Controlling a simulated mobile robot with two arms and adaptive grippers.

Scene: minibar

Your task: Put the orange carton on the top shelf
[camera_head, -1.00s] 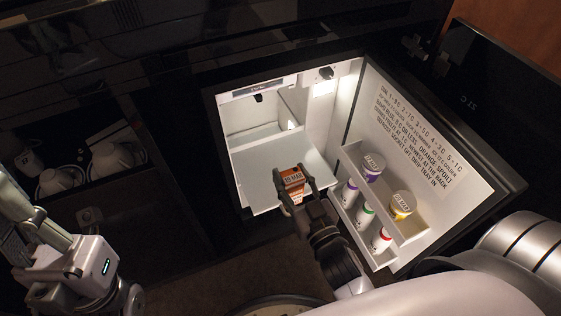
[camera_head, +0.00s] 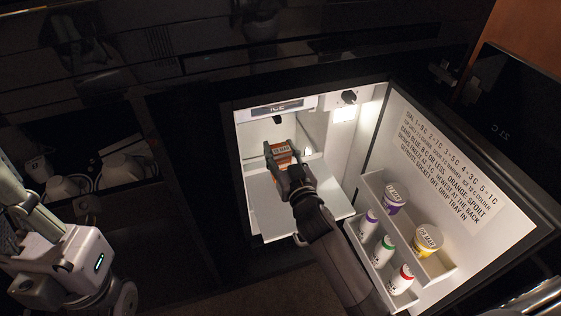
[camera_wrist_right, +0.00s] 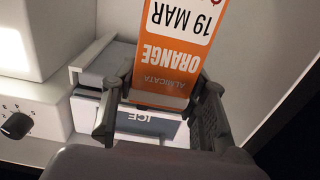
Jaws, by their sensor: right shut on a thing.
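The orange carton (camera_head: 281,152), with a white label, is held in my right gripper (camera_head: 282,162) inside the lit minibar, over the back part of the white top shelf (camera_head: 264,208). My right gripper is shut on the carton, with one finger on each side. In the right wrist view the carton (camera_wrist_right: 172,62) shows "ORANGE" and "19 MAR" between the fingers (camera_wrist_right: 160,112). I cannot tell whether its base touches the shelf. My left arm shows at the left edge, but its gripper is not in view.
The open door (camera_head: 450,160) at right has a bin (camera_head: 440,268) with several capped containers, including a purple (camera_head: 395,197) and a yellow tub (camera_head: 427,238). An ICE compartment (camera_head: 276,107) is above the carton. A dial (camera_head: 348,97) is at upper right. The shelf's front is bare.

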